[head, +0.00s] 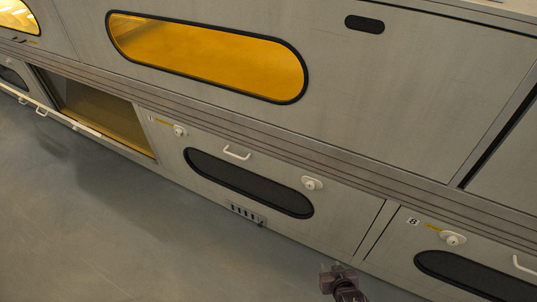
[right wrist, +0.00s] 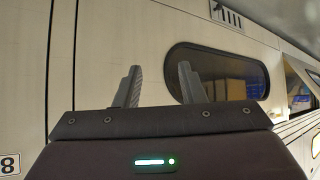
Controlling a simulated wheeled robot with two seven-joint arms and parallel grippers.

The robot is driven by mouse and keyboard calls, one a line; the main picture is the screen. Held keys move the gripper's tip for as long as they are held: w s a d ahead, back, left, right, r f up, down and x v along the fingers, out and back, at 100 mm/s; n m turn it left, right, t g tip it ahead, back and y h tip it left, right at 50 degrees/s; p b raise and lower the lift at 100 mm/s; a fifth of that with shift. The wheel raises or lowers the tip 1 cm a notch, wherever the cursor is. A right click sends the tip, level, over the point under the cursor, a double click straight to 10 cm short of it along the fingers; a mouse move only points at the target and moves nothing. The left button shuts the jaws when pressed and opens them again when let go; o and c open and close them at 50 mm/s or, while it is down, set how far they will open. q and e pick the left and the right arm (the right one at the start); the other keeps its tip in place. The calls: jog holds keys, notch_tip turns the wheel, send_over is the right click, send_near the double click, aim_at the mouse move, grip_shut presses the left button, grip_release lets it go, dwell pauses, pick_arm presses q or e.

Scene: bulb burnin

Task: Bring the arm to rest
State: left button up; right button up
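My right gripper (head: 338,270) is at the bottom of the head view, low in front of the grey cabinet wall. In the right wrist view its two fingers (right wrist: 160,70) stand apart with nothing between them. The fingers point toward a closed grey panel with a dark oval window (right wrist: 217,72). In the head view this panel has its dark window (head: 248,184), a white handle (head: 237,153) and round white knobs (head: 312,184). My left gripper is not in view.
An amber-lit oval window (head: 207,56) is in the upper wall. An open compartment (head: 100,108) is at the left, its door (head: 62,118) lowered outward. A panel marked 8 (head: 412,221) is at the lower right. The grey floor (head: 110,220) is clear.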

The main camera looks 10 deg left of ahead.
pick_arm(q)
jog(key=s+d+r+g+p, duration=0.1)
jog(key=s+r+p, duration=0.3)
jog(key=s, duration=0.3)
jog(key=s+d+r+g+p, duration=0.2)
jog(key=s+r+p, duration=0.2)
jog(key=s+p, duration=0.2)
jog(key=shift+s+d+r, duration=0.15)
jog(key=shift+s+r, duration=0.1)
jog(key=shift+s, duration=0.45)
pick_arm(e)
jog(key=s+d+f+g, duration=0.1)
jog(key=s+d+g, duration=0.1)
jog(key=s, duration=1)
jog(key=s+d+f+g+h, duration=0.1)
jog(key=s+d+f+g, duration=0.1)
jog(key=s, duration=1)
jog(key=s+d+f+g+h, duration=0.1)
jog(key=s+d+g, duration=0.3)
jog(key=s, duration=0.8)
jog(key=shift+f+g, duration=0.3)
jog(key=shift+f, duration=0.4)
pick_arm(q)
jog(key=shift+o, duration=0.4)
